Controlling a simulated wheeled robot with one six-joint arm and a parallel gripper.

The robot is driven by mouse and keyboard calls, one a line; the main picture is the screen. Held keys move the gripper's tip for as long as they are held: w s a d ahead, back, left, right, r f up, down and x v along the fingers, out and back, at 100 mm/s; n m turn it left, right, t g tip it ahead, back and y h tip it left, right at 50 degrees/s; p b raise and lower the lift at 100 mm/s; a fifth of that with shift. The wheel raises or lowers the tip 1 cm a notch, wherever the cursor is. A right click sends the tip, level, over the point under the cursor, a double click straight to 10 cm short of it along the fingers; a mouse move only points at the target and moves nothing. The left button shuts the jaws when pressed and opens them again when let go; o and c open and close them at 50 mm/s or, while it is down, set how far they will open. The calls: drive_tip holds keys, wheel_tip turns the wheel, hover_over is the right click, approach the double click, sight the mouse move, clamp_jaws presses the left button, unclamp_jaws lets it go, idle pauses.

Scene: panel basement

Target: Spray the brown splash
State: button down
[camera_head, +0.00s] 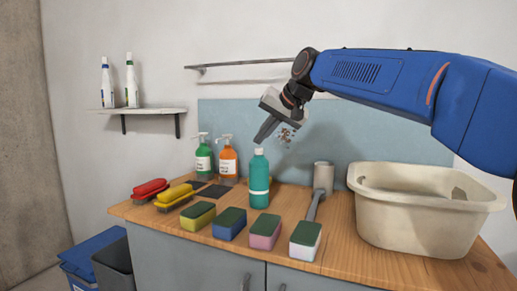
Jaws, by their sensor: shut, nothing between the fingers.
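The brown splash (286,134) is a small cluster of brown specks on the pale blue wall panel (335,130) behind the counter. My gripper (260,142) is shut and empty, pointing down and left. Its tips are just above the cap of a teal bottle (259,188) in this view; I cannot tell whether they touch. The gripper partly overlaps the area just left of the splash. A green pump bottle (204,160) and an orange pump bottle (228,161) stand upright at the back left of the counter.
Several sponges (229,223) line the wooden counter's front (335,260). Red (150,187) and yellow brushes (174,194) lie left. White bottles (131,84) stand on a shelf (145,110). A rail (240,64) is above.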

sight(260, 149)
drive_tip(key=shift+r, duration=2.95)
idle(0.5)
drive_tip(key=shift+s+a+f+m+t+h, duration=0.15)
drive_tip(key=shift+f+m+t+h, duration=0.45)
drive_tip(key=shift+f+m+h, duration=0.65)
drive_tip(key=shift+s+a+f+m+t+h, duration=0.15)
drive_tip(key=shift+f+m+t+h, duration=0.55)
drive_tip(key=shift+f+m, duration=1.05)
